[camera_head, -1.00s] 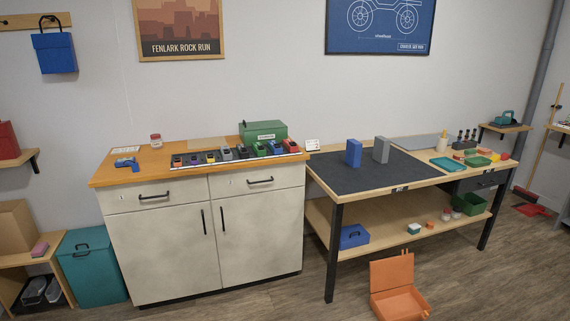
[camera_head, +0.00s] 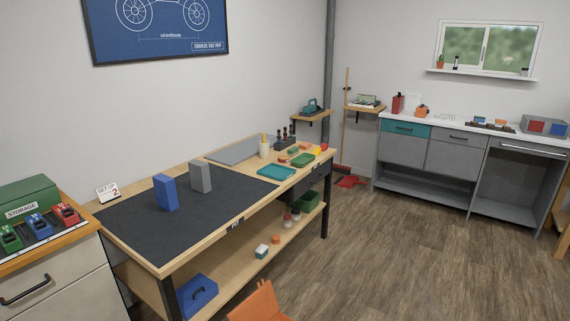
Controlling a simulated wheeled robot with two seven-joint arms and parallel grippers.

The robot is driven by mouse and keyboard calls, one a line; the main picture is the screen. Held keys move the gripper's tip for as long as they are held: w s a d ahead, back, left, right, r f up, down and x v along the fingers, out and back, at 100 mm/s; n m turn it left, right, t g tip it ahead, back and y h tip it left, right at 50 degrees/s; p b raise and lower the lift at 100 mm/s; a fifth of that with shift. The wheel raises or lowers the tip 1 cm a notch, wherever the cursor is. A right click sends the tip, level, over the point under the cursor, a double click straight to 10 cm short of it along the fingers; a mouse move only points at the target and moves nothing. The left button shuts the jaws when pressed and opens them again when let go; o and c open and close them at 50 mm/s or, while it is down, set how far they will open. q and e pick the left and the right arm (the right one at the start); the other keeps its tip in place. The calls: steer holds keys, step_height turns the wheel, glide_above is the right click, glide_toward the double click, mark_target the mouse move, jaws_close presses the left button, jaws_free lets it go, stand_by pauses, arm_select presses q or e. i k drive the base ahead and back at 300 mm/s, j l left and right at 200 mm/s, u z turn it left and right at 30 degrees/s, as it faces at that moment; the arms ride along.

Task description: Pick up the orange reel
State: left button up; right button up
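I cannot pick out an orange reel for sure at this distance. A small orange item (camera_head: 276,239) sits on the lower shelf of the workbench, beside a small green and white box (camera_head: 262,252). Another orange object (camera_head: 422,111) stands on the far counter, right of a red container (camera_head: 397,103). Both orange things are too small to make out in detail.
The workbench (camera_head: 108,215) has a dark mat with blue and grey blocks. A grey counter (camera_head: 402,149) stands beneath the window. The wooden floor (camera_head: 400,255) between is largely clear.

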mark_target(276, 238)
steer(key=i+l+z, duration=0.15)
steer(key=i, duration=0.3)
steer(key=i+l+z, duration=0.2)
steer(key=i, duration=0.25)
steer(key=i+l+u, duration=0.2)
steer(key=u, duration=0.2)
steer(key=i+l+u, duration=0.6)
steer(key=u, duration=0.2)
steer(key=i+l+u, duration=0.15)
steer(key=l+u, duration=0.25)
